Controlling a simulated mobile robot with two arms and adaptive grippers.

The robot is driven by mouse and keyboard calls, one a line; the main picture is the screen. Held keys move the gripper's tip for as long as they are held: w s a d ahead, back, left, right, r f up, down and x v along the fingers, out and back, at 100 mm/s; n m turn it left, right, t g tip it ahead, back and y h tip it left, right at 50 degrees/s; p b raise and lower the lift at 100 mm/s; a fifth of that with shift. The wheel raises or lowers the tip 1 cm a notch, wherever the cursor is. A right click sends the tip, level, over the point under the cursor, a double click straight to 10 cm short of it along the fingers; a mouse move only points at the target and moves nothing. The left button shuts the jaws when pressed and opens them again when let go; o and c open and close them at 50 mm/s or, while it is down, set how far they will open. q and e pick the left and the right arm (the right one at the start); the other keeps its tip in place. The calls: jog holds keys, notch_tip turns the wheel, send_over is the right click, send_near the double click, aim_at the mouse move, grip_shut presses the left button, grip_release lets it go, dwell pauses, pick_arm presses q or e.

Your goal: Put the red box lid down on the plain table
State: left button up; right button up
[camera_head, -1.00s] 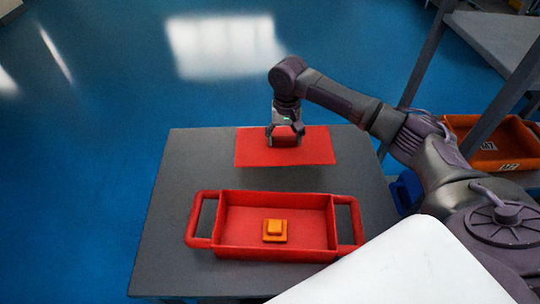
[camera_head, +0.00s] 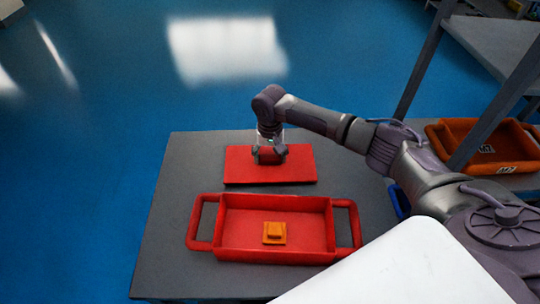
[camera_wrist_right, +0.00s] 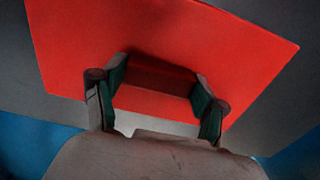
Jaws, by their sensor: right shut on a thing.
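The red box lid (camera_head: 300,166) is a flat red panel over the far part of the plain grey table (camera_head: 160,230), behind the red box. My right gripper (camera_head: 270,158) is above the lid and shut on its raised handle. In the right wrist view the gripper (camera_wrist_right: 158,98) has its fingers at the two ends of the dark red handle, and the lid (camera_wrist_right: 200,45) fills the upper middle. The lid looks level and close to the tabletop; I cannot tell whether it touches. My left gripper does not show.
The open red box (camera_head: 230,245) with two side handles stands on the near part of the table, holding an orange stepped block (camera_head: 274,233). An orange bin (camera_head: 475,140) sits on a shelf at the right. A small strip of table is bare at the left.

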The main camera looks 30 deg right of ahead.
aim_at(270, 157)
jog(key=o, duration=1.2)
notch_tip(270, 157, up, 12)
jog(key=shift+r+b, duration=0.15)
jog(key=shift+b, duration=0.5)
